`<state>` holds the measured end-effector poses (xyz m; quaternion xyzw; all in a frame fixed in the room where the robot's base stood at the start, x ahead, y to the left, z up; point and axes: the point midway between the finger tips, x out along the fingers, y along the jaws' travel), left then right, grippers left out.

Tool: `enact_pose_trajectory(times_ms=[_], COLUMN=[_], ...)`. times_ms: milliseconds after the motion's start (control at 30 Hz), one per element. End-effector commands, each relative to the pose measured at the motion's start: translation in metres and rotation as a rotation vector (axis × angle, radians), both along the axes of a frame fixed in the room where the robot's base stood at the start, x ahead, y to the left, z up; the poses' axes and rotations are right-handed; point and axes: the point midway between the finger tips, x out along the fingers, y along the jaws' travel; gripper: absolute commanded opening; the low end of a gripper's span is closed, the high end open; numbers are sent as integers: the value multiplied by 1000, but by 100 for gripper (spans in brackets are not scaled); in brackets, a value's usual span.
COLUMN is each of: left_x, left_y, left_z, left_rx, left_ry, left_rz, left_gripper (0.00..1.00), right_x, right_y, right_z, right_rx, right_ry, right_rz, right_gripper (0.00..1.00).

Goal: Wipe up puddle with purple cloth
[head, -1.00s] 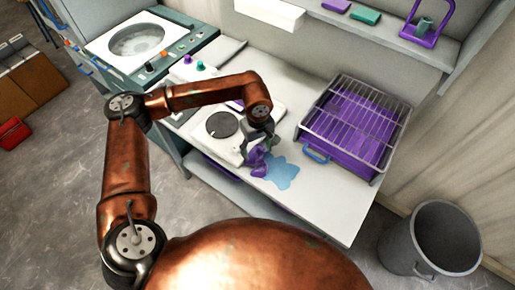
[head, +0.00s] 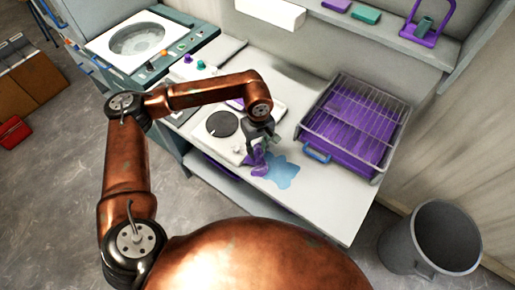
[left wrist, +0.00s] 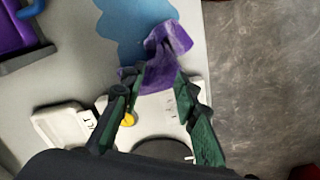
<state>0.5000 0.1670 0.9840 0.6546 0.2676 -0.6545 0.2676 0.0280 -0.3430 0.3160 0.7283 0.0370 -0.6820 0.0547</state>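The purple cloth (head: 259,161) is bunched up under my left gripper (head: 262,143), at the left edge of the blue puddle (head: 282,172) on the bench top. The cloth overlaps the near edge of the puddle (left wrist: 125,28) there. The cloth hides part of the fingertips and of the puddle's edge. My right gripper is not in view.
A white hotplate device (head: 213,144) stands just left of the cloth. A wire-topped tray with a purple inside (head: 386,166) stands right of the puddle. A grey bin (head: 402,247) is on the floor at right. Bare bench (head: 325,202) lies in front of the tray.

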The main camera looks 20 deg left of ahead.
Motion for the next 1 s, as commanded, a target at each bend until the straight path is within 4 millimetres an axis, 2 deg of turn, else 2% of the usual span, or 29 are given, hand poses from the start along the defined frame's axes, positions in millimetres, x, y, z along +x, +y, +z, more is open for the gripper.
enact_pose_trajectory(times_ms=[700,1000], left_x=[0,0], left_y=[0,0], left_z=[0,0], left_rx=[0,0], left_ry=[0,0], left_rz=[0,0], left_gripper=[0,0], right_x=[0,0], right_y=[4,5], right_z=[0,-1], right_rx=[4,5], right_ry=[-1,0], right_rz=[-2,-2], right_gripper=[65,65])
